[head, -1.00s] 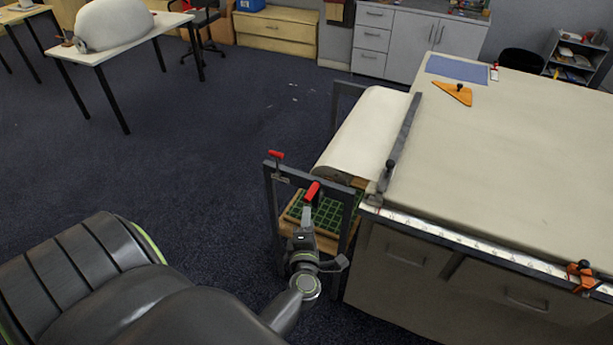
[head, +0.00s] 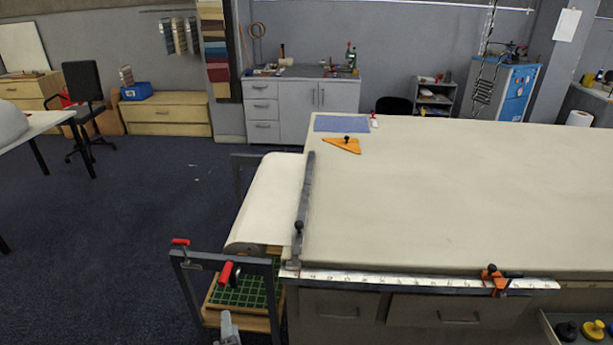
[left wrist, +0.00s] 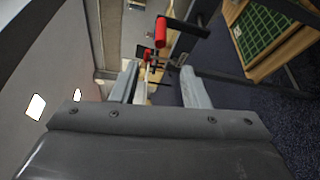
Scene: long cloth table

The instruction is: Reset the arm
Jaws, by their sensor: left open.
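My left gripper (head: 228,327) shows only as a grey tip at the bottom edge of the head view, in front of the metal roll stand. In the left wrist view its two pale fingers (left wrist: 160,82) are apart, with nothing held. A red handle (head: 228,272) on the stand is just above the gripper in the head view. That handle (left wrist: 160,32) also shows past the fingertips in the left wrist view, apart from them. My right gripper is in no view.
The stand (head: 190,290) holds a white cloth roll (head: 268,205) and a green grid mat (head: 245,291). The long cloth table (head: 430,200) fills the right, with a ruler (head: 400,281) and an orange clamp (head: 493,278) at its front edge. Open floor (head: 120,230) lies left.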

